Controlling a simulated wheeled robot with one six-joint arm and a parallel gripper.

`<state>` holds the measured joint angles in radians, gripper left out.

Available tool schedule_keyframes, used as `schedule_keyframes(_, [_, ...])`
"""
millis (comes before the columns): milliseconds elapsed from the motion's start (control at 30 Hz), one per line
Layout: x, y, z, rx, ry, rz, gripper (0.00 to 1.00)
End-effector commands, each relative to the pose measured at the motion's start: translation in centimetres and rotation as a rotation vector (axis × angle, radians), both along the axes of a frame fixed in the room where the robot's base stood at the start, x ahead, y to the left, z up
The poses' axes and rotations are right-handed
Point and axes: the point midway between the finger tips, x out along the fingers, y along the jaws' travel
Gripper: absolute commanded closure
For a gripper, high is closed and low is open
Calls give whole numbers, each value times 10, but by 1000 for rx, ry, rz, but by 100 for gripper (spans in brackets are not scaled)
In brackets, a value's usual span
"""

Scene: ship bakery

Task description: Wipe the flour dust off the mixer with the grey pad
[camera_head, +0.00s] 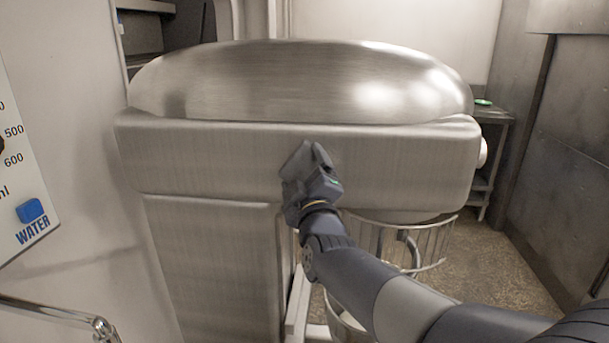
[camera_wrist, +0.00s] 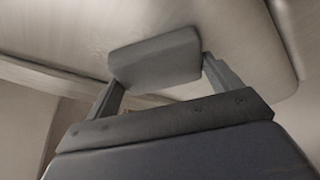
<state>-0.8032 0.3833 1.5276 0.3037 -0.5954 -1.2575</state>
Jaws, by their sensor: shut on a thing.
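The mixer (camera_head: 220,160) is a large brushed-metal machine with a rounded top, filling the middle of the head view. Its metal surface (camera_wrist: 235,40) also fills much of the wrist view. My gripper (camera_head: 308,160) is in front of the mixer head's side, near its middle. In the wrist view the grey pad (camera_wrist: 155,60) sits between the two fingers of my gripper (camera_wrist: 160,75), which are shut on it. The pad lies close against the metal; I cannot tell whether it touches. I cannot make out flour dust clearly.
A wire bowl guard (camera_head: 435,245) hangs below the mixer head on the right. A panel with a blue WATER button (camera_head: 30,210) stands at the left, above a metal rail (camera_head: 60,315). A metal shelf (camera_head: 490,150) stands behind at the right. Open floor (camera_head: 500,270) shows at right.

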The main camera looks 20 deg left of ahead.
Motion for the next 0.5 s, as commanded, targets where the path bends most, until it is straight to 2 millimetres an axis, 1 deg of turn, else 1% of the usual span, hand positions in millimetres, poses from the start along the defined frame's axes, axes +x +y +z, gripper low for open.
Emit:
schedule_keyframes(33, [1,-1,5,2,-2,-2,33])
schedule_keyframes(167, [3,-5,3,4,-2,-3,33])
schedule_keyframes(400, [9,-27,2,5,-3,-4,33])
schedule_keyframes(500, [10,-33,2,3,-2,-4,33])
